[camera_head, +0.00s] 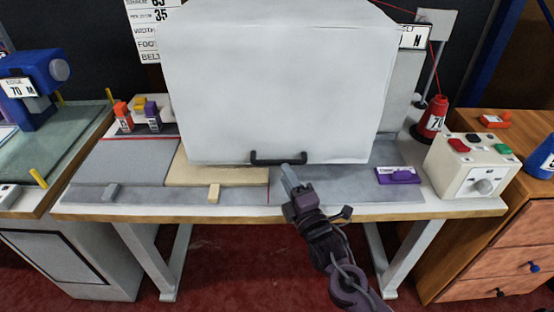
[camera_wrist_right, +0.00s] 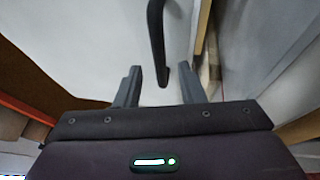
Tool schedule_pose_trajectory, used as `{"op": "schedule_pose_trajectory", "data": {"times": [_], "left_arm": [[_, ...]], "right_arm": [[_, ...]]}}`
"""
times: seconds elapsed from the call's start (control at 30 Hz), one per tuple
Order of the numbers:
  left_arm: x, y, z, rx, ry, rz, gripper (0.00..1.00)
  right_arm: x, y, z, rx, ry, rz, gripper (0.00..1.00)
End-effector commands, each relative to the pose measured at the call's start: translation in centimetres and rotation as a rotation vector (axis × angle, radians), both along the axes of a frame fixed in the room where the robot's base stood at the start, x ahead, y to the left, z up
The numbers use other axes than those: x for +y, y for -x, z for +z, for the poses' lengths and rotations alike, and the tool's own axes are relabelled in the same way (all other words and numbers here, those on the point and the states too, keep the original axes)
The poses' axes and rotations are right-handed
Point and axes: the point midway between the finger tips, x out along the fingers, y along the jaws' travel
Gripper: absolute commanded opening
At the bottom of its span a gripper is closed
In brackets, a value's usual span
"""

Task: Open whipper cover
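The whipper cover (camera_head: 280,85) is a large white box standing on the table, down in front. Its black bar handle (camera_head: 280,161) runs along the lower front edge. My right gripper (camera_head: 287,174) is just below and in front of the handle, near its right part. In the right wrist view the fingers are apart and empty (camera_wrist_right: 162,80). The handle (camera_wrist_right: 156,35) shows ahead, its near end between the fingertip lines. The white cover face (camera_wrist_right: 90,40) lies behind it. I cannot tell whether a finger touches the handle. The machine behind the cover is hidden. My left gripper is not in view.
The table (camera_head: 120,190) has a purple block (camera_head: 398,176) on the right. A white control box (camera_head: 470,167) with coloured buttons and a red thread cone (camera_head: 433,117) stand further right. A blue machine (camera_head: 30,85) is at the left. Small coloured blocks (camera_head: 140,113) stand left of the cover.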

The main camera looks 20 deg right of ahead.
Motion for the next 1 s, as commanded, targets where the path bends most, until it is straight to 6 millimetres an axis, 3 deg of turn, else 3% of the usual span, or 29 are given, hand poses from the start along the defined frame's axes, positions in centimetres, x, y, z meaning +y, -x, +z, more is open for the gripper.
{"op": "schedule_pose_trajectory", "data": {"times": [0.1,0.3,0.67,0.97,1.0], "left_arm": [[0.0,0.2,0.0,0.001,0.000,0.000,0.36],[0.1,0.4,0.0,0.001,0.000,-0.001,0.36],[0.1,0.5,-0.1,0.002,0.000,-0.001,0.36],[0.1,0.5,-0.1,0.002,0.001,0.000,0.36],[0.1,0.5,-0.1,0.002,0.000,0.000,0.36]], "right_arm": [[0.2,-2.2,0.5,-0.002,-0.002,-0.002,0.36],[0.5,-4.7,0.9,-0.002,-0.002,-0.002,0.36],[0.6,-5.5,1.0,0.001,-0.001,0.000,0.36],[0.6,-5.5,1.0,0.001,-0.001,-0.001,0.00],[0.6,-5.5,1.0,0.001,-0.001,-0.001,0.00]]}}
